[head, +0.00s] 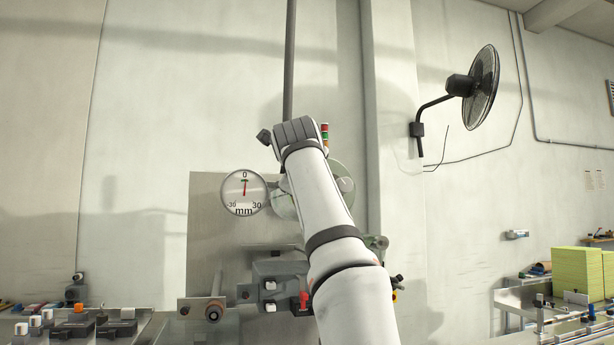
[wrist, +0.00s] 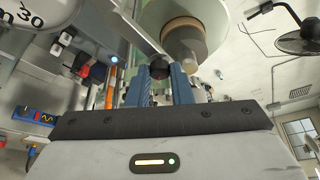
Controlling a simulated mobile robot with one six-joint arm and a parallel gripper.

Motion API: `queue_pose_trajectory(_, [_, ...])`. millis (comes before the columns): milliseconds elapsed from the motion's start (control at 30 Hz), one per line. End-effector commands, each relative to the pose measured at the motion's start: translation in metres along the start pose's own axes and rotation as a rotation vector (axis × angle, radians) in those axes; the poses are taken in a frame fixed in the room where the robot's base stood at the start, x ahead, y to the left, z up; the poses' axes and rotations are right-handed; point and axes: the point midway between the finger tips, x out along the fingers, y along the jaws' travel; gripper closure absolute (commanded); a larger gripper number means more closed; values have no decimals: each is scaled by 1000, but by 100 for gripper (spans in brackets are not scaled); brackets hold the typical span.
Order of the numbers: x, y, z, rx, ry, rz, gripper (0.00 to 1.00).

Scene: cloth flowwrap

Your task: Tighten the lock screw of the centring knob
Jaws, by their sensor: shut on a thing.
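In the wrist view my gripper (wrist: 163,72) has its two blue fingers shut on a small dark knob (wrist: 157,71), which appears to be the lock screw; the fingers hide most of it. Just beyond the fingertips is a round brown and grey hub (wrist: 184,42) in front of a large pale green disc (wrist: 222,18). I cannot tell for sure which part is the centring knob. In the head view my arm hides the gripper and the screw. A round mm dial (head: 243,192) there has its red needle close to 0.
A grey upright panel (head: 208,235) stands behind the dial. A wall fan (head: 483,85) is at the upper right. Yellow-green stacks (head: 578,270) stand far right.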

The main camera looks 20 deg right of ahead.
Motion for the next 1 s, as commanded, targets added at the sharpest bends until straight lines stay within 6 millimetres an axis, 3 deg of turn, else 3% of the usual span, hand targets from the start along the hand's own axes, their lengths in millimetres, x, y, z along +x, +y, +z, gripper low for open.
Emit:
queue_pose_trajectory(767, [1, 1, -1, 93, 3, 43, 100])
queue_pose_trajectory(800, [1, 1, -1, 93, 3, 43, 78])
queue_pose_trajectory(1000, [1, 0, 0, 93, 2, 41, 62])
